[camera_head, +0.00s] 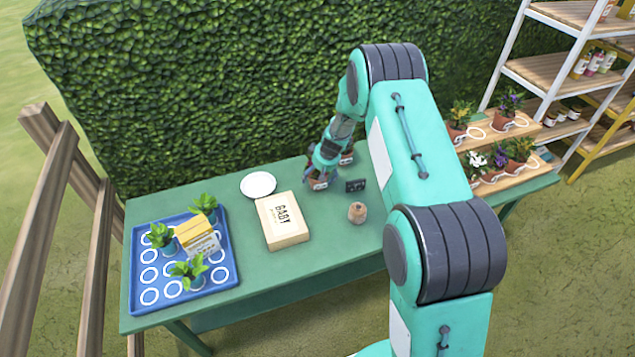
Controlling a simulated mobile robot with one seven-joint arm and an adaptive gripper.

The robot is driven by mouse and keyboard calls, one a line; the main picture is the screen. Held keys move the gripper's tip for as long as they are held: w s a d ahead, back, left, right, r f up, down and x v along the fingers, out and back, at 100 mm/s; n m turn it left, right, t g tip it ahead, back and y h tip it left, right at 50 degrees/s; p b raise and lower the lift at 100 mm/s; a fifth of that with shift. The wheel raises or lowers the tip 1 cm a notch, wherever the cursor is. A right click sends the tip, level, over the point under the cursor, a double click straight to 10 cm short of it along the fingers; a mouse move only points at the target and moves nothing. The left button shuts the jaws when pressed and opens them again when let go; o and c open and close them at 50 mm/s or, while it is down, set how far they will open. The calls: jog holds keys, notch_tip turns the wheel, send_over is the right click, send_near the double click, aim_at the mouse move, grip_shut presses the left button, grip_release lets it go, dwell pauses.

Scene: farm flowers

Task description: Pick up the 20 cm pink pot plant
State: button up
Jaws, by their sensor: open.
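My gripper (321,172) is at the end of my teal arm, over the back middle of the green table (235,290). It points down at a small potted plant (317,184), whose reddish pot shows just below the fingers. A second pot (347,158) stands close behind and to the right, partly hidden by my wrist. My gripper is open; I cannot tell whether its fingers touch the nearer pot. The plants are mostly hidden by the gripper, and the pots are too small here to tell which is the 20 cm pink one.
A small dark sign (355,185) and a round brown vase (357,212) stand right of the gripper. A cardboard box (283,223) and white plate (258,184) lie left. A blue tray (222,262) holds several plants. A wooden stand (513,177) with potted flowers is at right; a hedge (200,90) rises behind.

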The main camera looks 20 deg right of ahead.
jog(key=c, duration=1.6)
jog(key=shift+r, duration=0.15)
jog(key=shift+r, duration=0.45)
notch_tip(320, 180, up, 3)
jog(key=shift+f+p, duration=0.1)
jog(key=shift+p, duration=0.3)
jog(key=s, duration=0.5)
jog(key=s+a, duration=0.1)
jog(key=s, duration=0.4)
jog(key=s+a+r+b, duration=0.1)
jog(key=s, duration=0.4)
jog(key=shift+s+a, duration=0.15)
jog(key=shift+s, duration=0.2)
